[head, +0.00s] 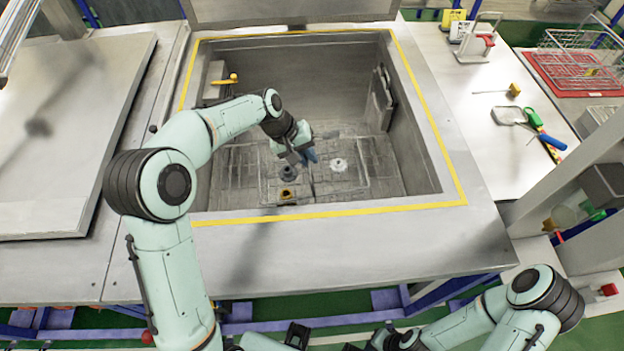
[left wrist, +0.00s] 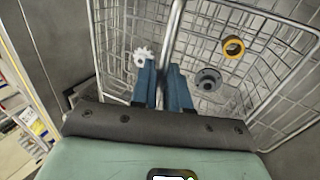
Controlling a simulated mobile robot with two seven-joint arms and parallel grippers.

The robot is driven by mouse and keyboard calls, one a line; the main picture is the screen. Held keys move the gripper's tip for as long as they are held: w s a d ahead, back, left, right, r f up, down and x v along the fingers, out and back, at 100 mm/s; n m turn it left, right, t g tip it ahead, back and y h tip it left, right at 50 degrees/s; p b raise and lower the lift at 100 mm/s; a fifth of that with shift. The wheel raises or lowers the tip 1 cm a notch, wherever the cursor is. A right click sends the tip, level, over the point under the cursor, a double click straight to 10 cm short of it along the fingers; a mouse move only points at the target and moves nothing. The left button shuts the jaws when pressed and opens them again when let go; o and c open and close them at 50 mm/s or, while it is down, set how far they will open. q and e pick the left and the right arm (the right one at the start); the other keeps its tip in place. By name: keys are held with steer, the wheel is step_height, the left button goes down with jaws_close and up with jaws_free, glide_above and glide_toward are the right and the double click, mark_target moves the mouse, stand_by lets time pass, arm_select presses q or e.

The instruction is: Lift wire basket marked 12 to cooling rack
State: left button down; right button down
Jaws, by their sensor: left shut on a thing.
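A wire basket (head: 318,180) is low inside the sunken metal tank, holding a dark round part (head: 288,172), a yellow-orange ring (head: 287,194) and a white toothed part (head: 338,164). No number is readable on it. My left gripper (head: 306,156) reaches down into the tank over the basket. In the left wrist view its blue fingers (left wrist: 165,82) are shut on the basket's handle bar (left wrist: 173,45), with the basket's wire mesh beyond. The cooling rack cannot be picked out with certainty. My right arm is folded at the bottom right; its jaws are not clear.
The tank has a yellow-edged rim (head: 340,209) and steep walls. Another wire basket (head: 580,62) stands on a red tray (head: 545,72) at the far right. The white bench (head: 495,150) holds a green-handled tool (head: 531,118) and a magnifier-like item. A flat metal lid (head: 70,130) lies left.

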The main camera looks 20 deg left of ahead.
arm_select(q)
steer(key=shift+w+r+p, duration=0.1)
steer(key=shift+r+p, duration=0.2)
steer(key=shift+r, duration=0.5)
arm_select(e)
steer(key=shift+w+r, duration=0.3)
steer(key=shift+r, duration=0.2)
